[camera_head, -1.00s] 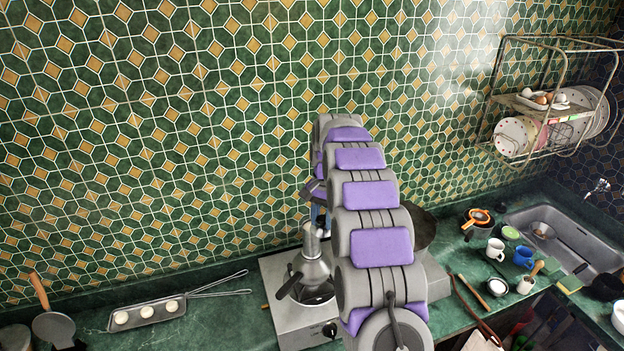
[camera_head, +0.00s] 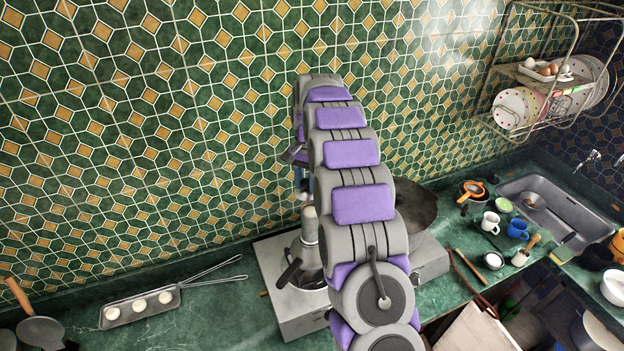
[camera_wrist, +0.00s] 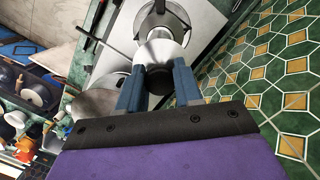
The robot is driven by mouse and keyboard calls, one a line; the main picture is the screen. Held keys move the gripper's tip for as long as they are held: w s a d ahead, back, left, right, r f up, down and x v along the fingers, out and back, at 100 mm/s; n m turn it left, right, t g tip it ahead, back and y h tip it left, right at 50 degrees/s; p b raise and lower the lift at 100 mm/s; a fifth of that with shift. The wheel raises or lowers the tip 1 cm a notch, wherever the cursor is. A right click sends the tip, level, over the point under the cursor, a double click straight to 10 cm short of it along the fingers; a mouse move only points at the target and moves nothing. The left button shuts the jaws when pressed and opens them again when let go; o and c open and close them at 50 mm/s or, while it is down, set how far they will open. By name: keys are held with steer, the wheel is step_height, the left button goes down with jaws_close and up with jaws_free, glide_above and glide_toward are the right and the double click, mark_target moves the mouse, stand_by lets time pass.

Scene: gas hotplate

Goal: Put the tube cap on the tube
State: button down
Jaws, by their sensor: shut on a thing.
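The held piece is hidden or too small to make out there. The pot (camera_wrist: 163,22) is beyond the held piece in the wrist view. Whether the cap touches the tube cannot be told.
The gas hotplate (camera_head: 284,312) stands on the green counter, with a dark pan (camera_head: 416,205) on its right side. A long-handled tray with pale rounds (camera_head: 113,313) lies to the left. Mugs (camera_head: 490,222) and a sink (camera_head: 580,217) are right. The tiled wall is close behind.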

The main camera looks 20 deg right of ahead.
mark_target(305, 190)
steer(key=shift+s+a+f, duration=0.1)
steer(key=shift+a+f, duration=0.3)
steer(key=shift+f, duration=0.05)
steer(key=d+f+b, duration=0.1)
steer(key=d+f, duration=0.2)
steer(key=f, duration=0.1)
steer(key=shift+d, duration=0.2)
steer(key=shift+f+b, duration=0.15)
steer(key=shift+b, duration=0.15)
steer(key=shift+a+f, duration=0.15)
steer(key=shift+a, duration=1.4)
steer(key=shift+s+d, duration=0.1)
steer(key=shift+d, duration=0.65)
steer(key=shift+d+f+b, duration=0.15)
steer(key=shift+f+b, duration=0.2)
steer(key=shift+f, duration=0.15)
steer(key=shift+d+f, duration=0.3)
steer(key=shift+d, duration=0.45)
